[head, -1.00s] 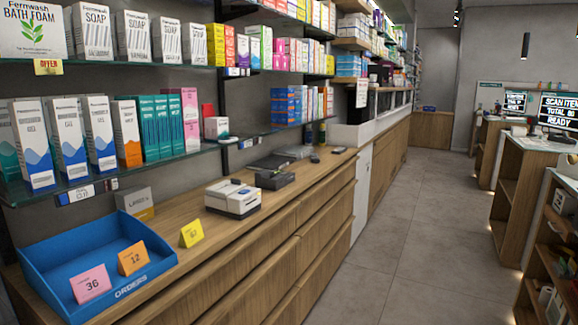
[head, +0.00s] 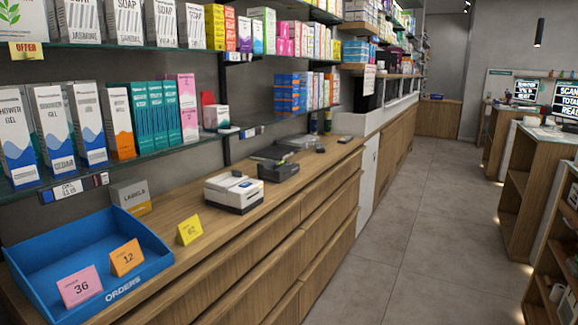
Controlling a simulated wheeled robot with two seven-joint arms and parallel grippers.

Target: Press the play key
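No play key can be made out in the head view. A white and dark printer-like device (head: 234,192) stands on the wooden counter (head: 190,215). Behind it lies a dark device (head: 278,171), with more dark and grey devices (head: 298,143) farther back. A small dark handset-like object (head: 320,149) lies near the counter's front edge; its keys are too small to tell. Neither of my grippers is in view.
A blue ORDERS tray (head: 150,268) holds pink and orange number cards. A yellow card (head: 189,230) and a LABELS box (head: 131,196) stand nearby. Glass shelves with boxes overhang the counter. The grey aisle floor (head: 400,230) is clear. Wooden counters (head: 525,175) line the right.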

